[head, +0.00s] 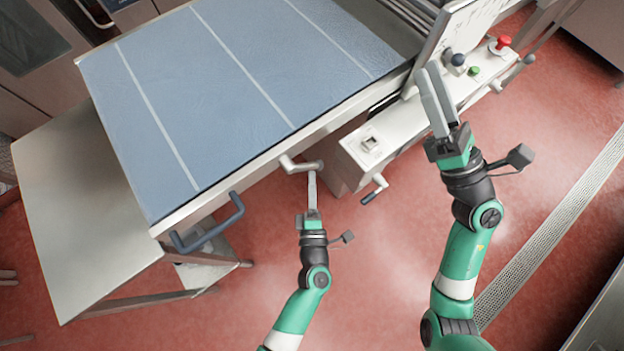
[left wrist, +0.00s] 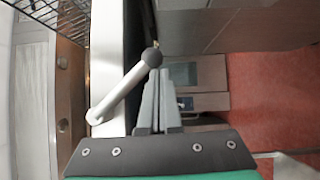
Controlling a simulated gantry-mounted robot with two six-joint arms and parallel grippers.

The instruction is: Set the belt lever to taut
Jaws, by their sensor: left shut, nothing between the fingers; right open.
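The belt lever (head: 289,163) is a pale metal arm on the front edge of the blue belt table. In the left wrist view the lever (left wrist: 119,93) slants from a pivot at lower left up to a dark ball knob (left wrist: 152,57). My left gripper (head: 312,175) is shut and empty, its tips at the lever's free end in the head view. In the left wrist view its fingers (left wrist: 160,76) end just below and right of the knob; I cannot tell whether they touch. My right gripper (head: 437,90) is open and empty, in front of the control panel.
The blue belt (head: 170,80) has white lines. A blue bar handle (head: 212,224) sticks out at its front left corner. A small crank handle (head: 375,188) juts from the white housing (head: 370,142). A red button (head: 503,41) is at upper right. Red floor lies open in front.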

